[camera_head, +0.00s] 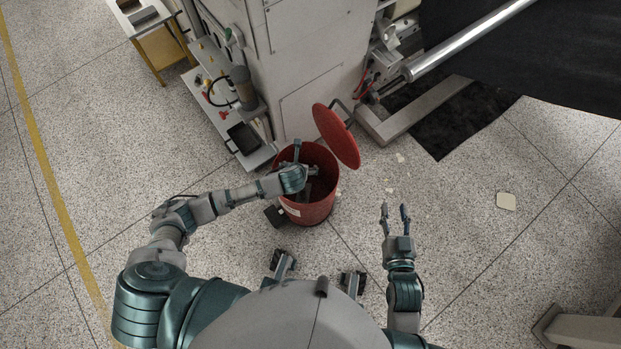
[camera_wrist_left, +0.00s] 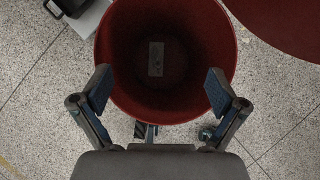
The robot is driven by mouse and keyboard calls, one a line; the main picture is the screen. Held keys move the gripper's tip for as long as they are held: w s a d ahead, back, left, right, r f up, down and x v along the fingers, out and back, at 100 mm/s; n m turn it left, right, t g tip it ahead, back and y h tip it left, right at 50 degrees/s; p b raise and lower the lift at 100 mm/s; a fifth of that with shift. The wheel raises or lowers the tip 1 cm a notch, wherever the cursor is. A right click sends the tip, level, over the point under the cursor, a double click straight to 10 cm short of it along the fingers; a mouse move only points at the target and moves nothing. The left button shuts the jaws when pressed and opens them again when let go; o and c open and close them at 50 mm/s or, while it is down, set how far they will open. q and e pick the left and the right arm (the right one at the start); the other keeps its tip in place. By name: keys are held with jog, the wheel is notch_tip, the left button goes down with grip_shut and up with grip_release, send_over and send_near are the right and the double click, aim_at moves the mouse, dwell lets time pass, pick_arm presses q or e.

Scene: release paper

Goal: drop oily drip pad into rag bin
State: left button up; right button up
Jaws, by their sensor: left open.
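The red rag bin (camera_head: 313,208) stands on the floor with its round red lid (camera_head: 336,136) swung open. My left gripper (camera_head: 305,167) is over the bin's mouth. In the left wrist view its fingers (camera_wrist_left: 158,92) are spread wide with nothing between them, and the bin (camera_wrist_left: 112,80) lies beyond them. A small grey rectangular piece (camera_wrist_left: 156,58) lies at the bottom of the bin; it may be the drip pad, but it is dark and its oiliness cannot be told. My right gripper (camera_head: 394,210) is open and empty above the floor, right of the bin.
A grey machine (camera_head: 310,50) stands behind the bin, with a low bench (camera_head: 228,110) at its left. A pale square piece (camera_head: 506,201) and small scraps (camera_head: 400,157) lie on the floor at right. A black pedal (camera_head: 275,215) sits at the bin's foot.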

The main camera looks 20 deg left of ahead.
pick_arm(q)
jog(key=v, duration=0.6)
jog(key=shift+a+r, duration=0.1)
jog(key=shift+r, duration=0.05)
